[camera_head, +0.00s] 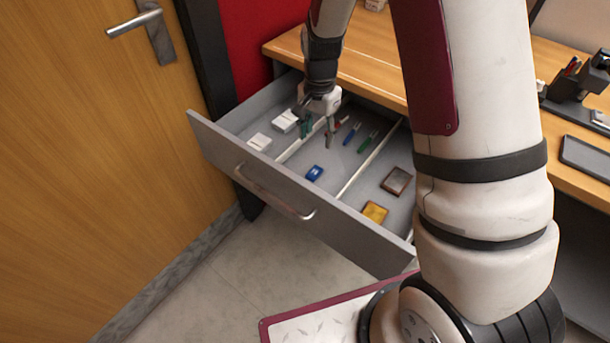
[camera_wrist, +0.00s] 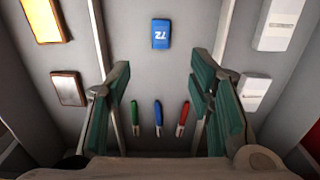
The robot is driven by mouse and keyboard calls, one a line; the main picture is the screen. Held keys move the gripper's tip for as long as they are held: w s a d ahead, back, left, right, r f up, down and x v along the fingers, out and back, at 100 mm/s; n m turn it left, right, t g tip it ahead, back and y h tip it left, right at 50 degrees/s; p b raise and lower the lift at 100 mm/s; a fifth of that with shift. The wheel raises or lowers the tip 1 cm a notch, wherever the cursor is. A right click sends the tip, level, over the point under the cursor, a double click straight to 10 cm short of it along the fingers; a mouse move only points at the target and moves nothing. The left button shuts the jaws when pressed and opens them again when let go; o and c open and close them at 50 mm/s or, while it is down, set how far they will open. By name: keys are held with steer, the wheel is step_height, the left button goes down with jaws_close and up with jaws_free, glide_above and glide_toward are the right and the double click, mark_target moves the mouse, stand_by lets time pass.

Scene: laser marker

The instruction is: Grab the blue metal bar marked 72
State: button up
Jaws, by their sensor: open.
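The blue metal bar (camera_head: 315,173) lies flat in the middle compartment of the open drawer, towards the drawer's front. In the wrist view the blue bar (camera_wrist: 161,34) shows a white 72, beyond the fingertips and roughly between them. My gripper (camera_head: 318,130) is over the drawer, behind the bar in the head view. In the wrist view my gripper (camera_wrist: 165,80) is open and empty, its green-padded fingers spread wide. It is apart from the bar.
The grey drawer (camera_head: 240,165) has white dividers (camera_head: 366,163). Green, blue and red markers (camera_wrist: 158,118) lie in the middle compartment. White blocks (camera_head: 259,142) lie in the left compartment. A brown-framed item (camera_head: 397,181) and a yellow item (camera_head: 375,212) lie in the right one.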

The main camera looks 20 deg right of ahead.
mark_target(314, 172)
steer(key=f, duration=0.7)
steer(key=f+b, duration=0.1)
steer(key=f, duration=0.6)
steer(key=shift+a, duration=0.2)
jaws_close()
